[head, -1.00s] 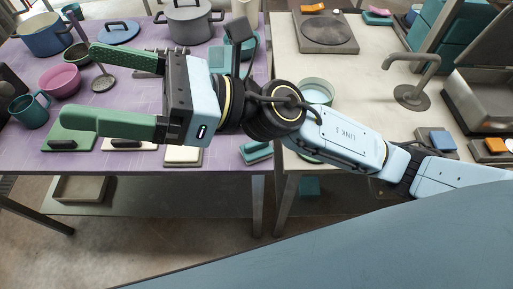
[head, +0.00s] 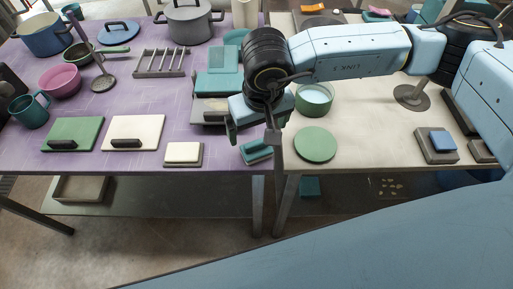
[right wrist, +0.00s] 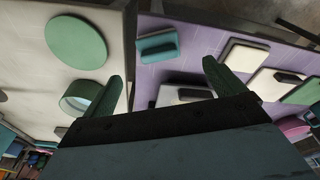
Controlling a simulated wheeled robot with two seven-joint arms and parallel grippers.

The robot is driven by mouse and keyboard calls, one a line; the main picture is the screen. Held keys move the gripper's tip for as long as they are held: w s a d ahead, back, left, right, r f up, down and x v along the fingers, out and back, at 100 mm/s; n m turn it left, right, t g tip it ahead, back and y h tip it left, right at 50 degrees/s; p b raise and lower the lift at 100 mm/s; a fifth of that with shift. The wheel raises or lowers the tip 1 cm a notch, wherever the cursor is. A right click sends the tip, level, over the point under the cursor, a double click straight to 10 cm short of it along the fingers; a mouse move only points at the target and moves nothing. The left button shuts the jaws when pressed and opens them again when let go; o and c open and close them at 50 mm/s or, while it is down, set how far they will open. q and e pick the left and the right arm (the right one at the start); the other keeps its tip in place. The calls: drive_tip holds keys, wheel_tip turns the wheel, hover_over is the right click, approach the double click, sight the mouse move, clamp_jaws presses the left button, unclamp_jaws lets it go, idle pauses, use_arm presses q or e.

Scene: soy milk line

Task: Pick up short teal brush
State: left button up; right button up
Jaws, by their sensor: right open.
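The short teal brush (head: 256,151) lies near the front right edge of the purple table, partly behind a grey part of my right arm. In the right wrist view the brush (right wrist: 157,46) shows whole, just beyond the space between the fingertips. My right gripper (head: 254,130) points down above it, a little behind it in the head view. In the right wrist view my right gripper (right wrist: 163,70) has its green fingers wide apart with nothing between them. The brush is not touched by either finger. My left gripper is not in view.
A cream block (head: 183,153) lies left of the brush, beside a cream board (head: 133,128) and a green board (head: 73,129). A green disc (head: 316,145) and a green bowl (head: 315,103) sit on the pale table to the right. A narrow gap separates the tables.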

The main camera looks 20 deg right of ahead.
sight(257, 142)
drive_tip(key=f, duration=0.4)
drive_tip(key=shift+w+f, duration=0.2)
drive_tip(key=shift+w, duration=0.15)
drive_tip(key=f, duration=0.2)
drive_tip(key=w+f, duration=0.1)
drive_tip(key=f, duration=0.2)
drive_tip(key=shift+w, duration=0.1)
drive_tip(key=c, duration=1.2)
wheel_tip(257, 142, up, 9)
drive_tip(key=shift+d+f, duration=0.1)
drive_tip(key=shift+d, duration=0.05)
drive_tip(key=w+d+r+m, duration=0.1)
drive_tip(key=w+d+r, duration=0.1)
drive_tip(key=d+r, duration=0.3)
drive_tip(key=d, duration=0.3)
drive_tip(key=shift+d, duration=0.2)
